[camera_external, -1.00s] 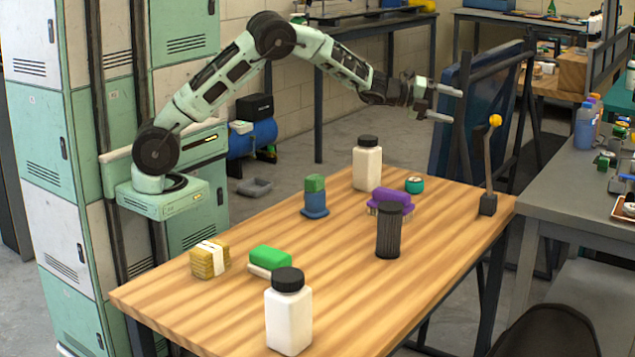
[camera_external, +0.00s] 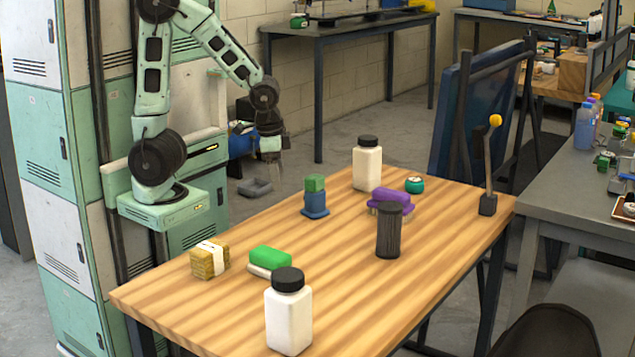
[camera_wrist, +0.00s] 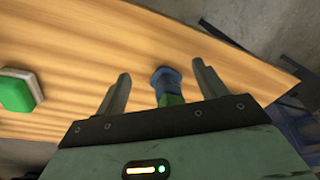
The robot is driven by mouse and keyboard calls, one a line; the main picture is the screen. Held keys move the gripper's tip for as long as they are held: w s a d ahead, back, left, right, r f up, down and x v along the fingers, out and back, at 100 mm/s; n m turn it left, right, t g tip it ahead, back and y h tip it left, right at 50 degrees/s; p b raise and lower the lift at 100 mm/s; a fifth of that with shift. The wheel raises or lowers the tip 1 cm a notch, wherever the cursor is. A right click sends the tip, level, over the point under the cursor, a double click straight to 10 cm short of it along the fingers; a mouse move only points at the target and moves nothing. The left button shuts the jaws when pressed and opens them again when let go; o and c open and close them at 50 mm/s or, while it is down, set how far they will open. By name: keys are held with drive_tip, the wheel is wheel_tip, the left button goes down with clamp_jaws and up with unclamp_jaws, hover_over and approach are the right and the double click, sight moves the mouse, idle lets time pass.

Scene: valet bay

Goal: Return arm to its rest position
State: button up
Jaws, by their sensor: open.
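My gripper (camera_external: 271,168) hangs from the folded arm, pointing down, beyond the far left edge of the wooden table (camera_external: 350,290) in the external view. In the wrist view my gripper (camera_wrist: 161,88) is open, its two fingers apart with nothing held between them. A blue object with a green block on top (camera_external: 315,196) stands on the table near that edge. In the wrist view the blue and green object (camera_wrist: 166,84) shows beyond and between the fingers, apart from them.
The table holds a banded yellow stack (camera_external: 209,260), a green-topped brush (camera_external: 270,260), white bottles (camera_external: 289,318) (camera_external: 367,168), a dark ribbed cylinder (camera_external: 389,232), a purple brush (camera_external: 391,198), a green tin (camera_external: 414,185) and a yellow-knobbed lever (camera_external: 490,170). Lockers (camera_external: 35,130) stand behind my arm.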

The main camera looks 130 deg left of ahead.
drive_tip(key=shift+n+g+h, duration=0.3)
drive_tip(key=shift+n+h, duration=0.1)
drive_tip(key=s+d+f, duration=0.1)
drive_tip(key=s+d+f+b, duration=0.1)
drive_tip(key=s+d, duration=0.1)
wheel_tip(320, 180, up, 18)
drive_tip(key=p, duration=1.8)
drive_tip(key=shift+s+r, duration=0.2)
